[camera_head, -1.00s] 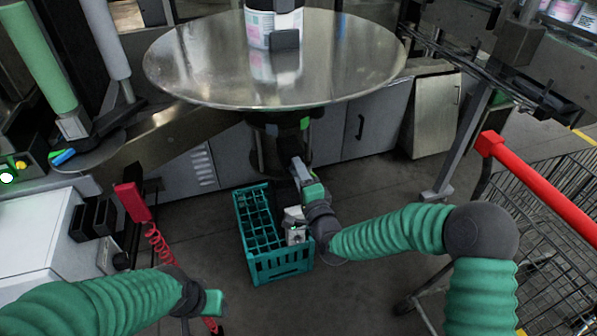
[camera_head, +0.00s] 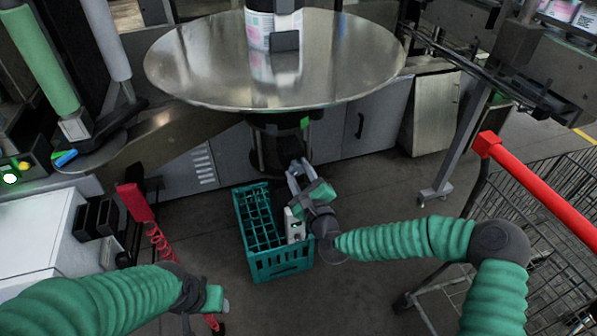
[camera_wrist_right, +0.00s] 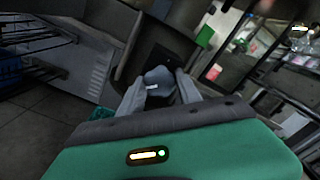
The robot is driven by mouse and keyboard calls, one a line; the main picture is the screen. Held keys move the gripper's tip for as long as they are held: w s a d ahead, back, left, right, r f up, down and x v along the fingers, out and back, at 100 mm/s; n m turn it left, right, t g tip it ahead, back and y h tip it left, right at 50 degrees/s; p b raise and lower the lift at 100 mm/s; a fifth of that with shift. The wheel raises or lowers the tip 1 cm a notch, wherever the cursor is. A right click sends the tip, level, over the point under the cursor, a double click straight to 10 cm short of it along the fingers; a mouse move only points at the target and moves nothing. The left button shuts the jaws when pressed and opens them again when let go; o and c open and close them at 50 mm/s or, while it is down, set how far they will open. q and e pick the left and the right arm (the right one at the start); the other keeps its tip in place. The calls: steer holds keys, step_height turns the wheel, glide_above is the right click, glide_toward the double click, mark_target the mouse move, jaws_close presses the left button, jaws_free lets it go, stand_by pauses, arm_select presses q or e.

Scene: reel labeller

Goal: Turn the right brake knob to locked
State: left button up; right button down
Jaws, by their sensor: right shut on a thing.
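In the right wrist view the brake knob (camera_wrist_right: 158,76) is a small grey lobed knob on a dark plate (camera_wrist_right: 160,58). The fingers of my right gripper (camera_wrist_right: 157,92) are on both sides of it and closed on it. A short pale mark shows on the knob's near face. In the head view my right gripper (camera_head: 296,172) reaches to the dark pedestal under the round steel table, and the knob is hidden there. My left gripper (camera_head: 212,300) is at the lower left, away from the pedestal; its fingers do not show clearly.
The round steel table (camera_head: 200,75) stands above the gripper with a labelled white container (camera_head: 259,30) on it. A wire cart with a red handle (camera_head: 540,185) is at the right.

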steer(key=shift+s+f+m, duration=0.1)
steer(key=shift+f+m, duration=0.35)
steer(key=shift+m, duration=0.65)
steer(key=c, duration=1.1)
jaws_free()
steer(key=shift+o, duration=1.3)
steer(key=shift+r, duration=0.2)
